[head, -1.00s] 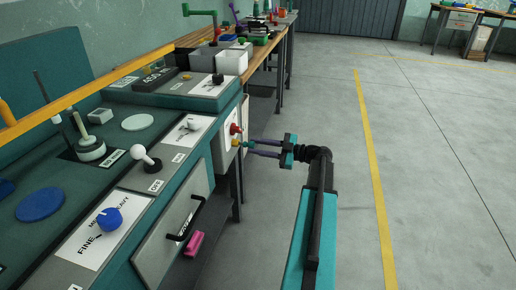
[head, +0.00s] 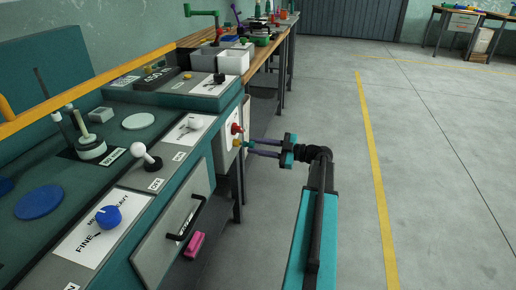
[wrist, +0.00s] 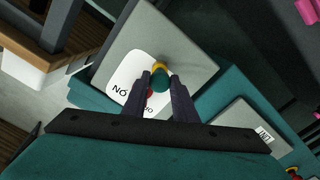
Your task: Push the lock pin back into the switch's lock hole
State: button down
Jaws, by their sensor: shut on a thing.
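A pin with a green grip (wrist: 160,82) sits between the fingertips of my gripper (wrist: 160,78) in the wrist view; the fingers are shut on it. A yellow part (wrist: 159,65) shows just beyond it, against the grey side panel. In the head view the red switch knob (head: 236,128) stands out from the panel, with the yellow part (head: 237,143) just below it. My gripper (head: 250,147) reaches in from the right, level with the yellow part. The lock hole is hidden, and I cannot tell how deep the pin sits.
The teal console carries a white-ball lever (head: 139,149) and a blue dial (head: 108,216). A black drawer handle (head: 186,218) and a pink object (head: 194,244) stick out below the panel. The floor (head: 430,180) to the right is clear.

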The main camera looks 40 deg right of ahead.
jog(key=shift+b+x, duration=0.6)
jog(key=shift+x, duration=0.2)
dwell(0.7)
jog(key=c, duration=1.4)
grip_release()
jog(key=shift+o, duration=0.2)
jog(key=shift+s+d, duration=0.1)
jog(key=p+v, duration=0.2)
jog(key=v, duration=1.1)
jog(key=shift+s+p, duration=0.25)
jog(key=shift+p, duration=0.05)
jog(key=shift+d, duration=0.1)
